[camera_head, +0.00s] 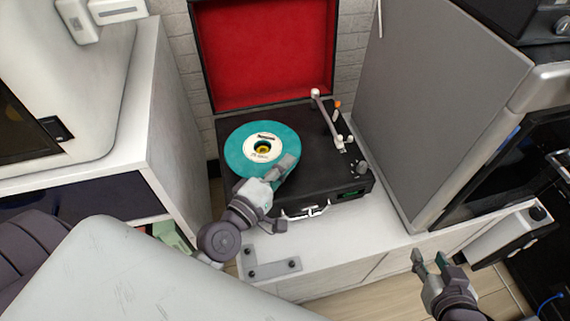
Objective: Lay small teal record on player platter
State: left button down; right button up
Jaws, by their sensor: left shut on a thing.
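The small teal record (235,143) has a cream label and a large centre hole with something yellow showing in it. It is over the left part of the black record player (320,192). My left gripper (284,166) is shut on the record's front right edge. The platter is hidden under the record, and I cannot tell whether the record touches it. The tone arm (326,120) stands to the right, clear of the record. My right gripper (430,262) is open and empty, low at the right, away from the player.
The player's red-lined lid (265,50) stands open behind it. A large grey cabinet (435,95) stands close on the right and a white unit (150,110) on the left. The white top (345,258) in front of the player is mostly bare, with a grey bracket (270,270) at the left.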

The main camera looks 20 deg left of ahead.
jog(key=shift+s+f, duration=0.15)
jog(key=shift+s, duration=0.05)
dwell(0.7)
jog(key=shift+s+d+f+g, duration=0.15)
jog(key=shift+s+f+g, duration=0.05)
jog(key=shift+g, duration=0.2)
jog(key=shift+s, duration=0.1)
jog(key=shift+s+f, duration=0.15)
jog(key=shift+s, duration=0.05)
pick_arm(q)
jog(key=shift+p, duration=0.35)
pick_arm(e)
jog(key=shift+s+d+f+g+h, duration=0.35)
jog(key=shift+s+f+g, duration=0.25)
jog(key=shift+s, duration=0.1)
dwell(0.5)
jog(key=shift+w+r, duration=0.2)
jog(key=shift+w, duration=0.05)
pick_arm(q)
jog(key=shift+f, duration=0.15)
pick_arm(e)
jog(key=shift+w+a+r+t, duration=0.15)
jog(key=shift+w+r+t, duration=0.2)
jog(key=shift+w+t, duration=0.1)
pick_arm(q)
jog(key=shift+f, duration=0.15)
pick_arm(e)
jog(key=shift+w+a, duration=0.1)
jog(key=shift+a, duration=0.1)
dwell(0.5)
